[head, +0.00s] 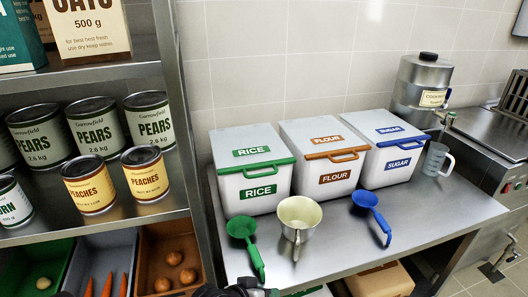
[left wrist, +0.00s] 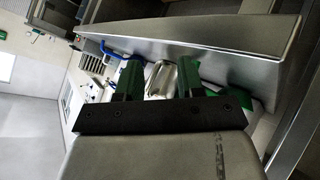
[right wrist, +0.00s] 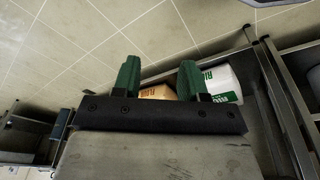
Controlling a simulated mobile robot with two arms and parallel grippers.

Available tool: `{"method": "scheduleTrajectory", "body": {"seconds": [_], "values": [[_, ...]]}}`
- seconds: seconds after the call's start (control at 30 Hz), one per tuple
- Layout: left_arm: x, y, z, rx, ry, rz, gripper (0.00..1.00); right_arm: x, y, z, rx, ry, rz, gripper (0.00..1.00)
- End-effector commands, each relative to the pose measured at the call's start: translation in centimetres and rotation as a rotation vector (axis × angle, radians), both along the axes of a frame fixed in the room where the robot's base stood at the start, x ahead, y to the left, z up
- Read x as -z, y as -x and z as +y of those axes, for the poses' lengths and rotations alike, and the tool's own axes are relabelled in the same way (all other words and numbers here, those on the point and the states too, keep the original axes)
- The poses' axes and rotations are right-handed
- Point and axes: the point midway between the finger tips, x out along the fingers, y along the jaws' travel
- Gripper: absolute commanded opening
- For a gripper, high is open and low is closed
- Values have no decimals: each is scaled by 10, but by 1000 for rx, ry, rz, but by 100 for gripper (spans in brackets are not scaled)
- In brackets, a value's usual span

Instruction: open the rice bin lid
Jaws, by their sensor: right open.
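The rice bin (head: 252,198) is a white box at the left of three bins on the steel counter. Its pale lid (head: 245,142) is shut, with a green front handle (head: 257,166) and RICE labels. My left gripper (head: 248,290) barely shows at the bottom edge of the head view, below and in front of the rice bin, apart from it. In the left wrist view its green fingers (left wrist: 159,80) are spread with nothing held. My right gripper (right wrist: 158,80) shows only in its own wrist view, open and empty.
The flour bin (head: 322,170) stands close on the right. A shelf post (head: 192,130) rises at the left.

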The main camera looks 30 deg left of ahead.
Motion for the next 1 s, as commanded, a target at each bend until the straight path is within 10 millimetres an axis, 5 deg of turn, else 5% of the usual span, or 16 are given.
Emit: {"method": "scheduleTrajectory", "body": {"seconds": [0.3,0.43,0.7,1.0], "values": [[-84,-77,60,-307,469,-356,38,99,78,-12,-15,9,71,43],[-115,-97,95,-427,670,-502,38,128,119,-20,-20,13,95,43],[-145,-111,138,-547,884,-662,38,147,165,-29,-27,16,115,43],[-153,-150,143,-555,898,-673,38,142,169,-30,-27,17,116,43]]}}
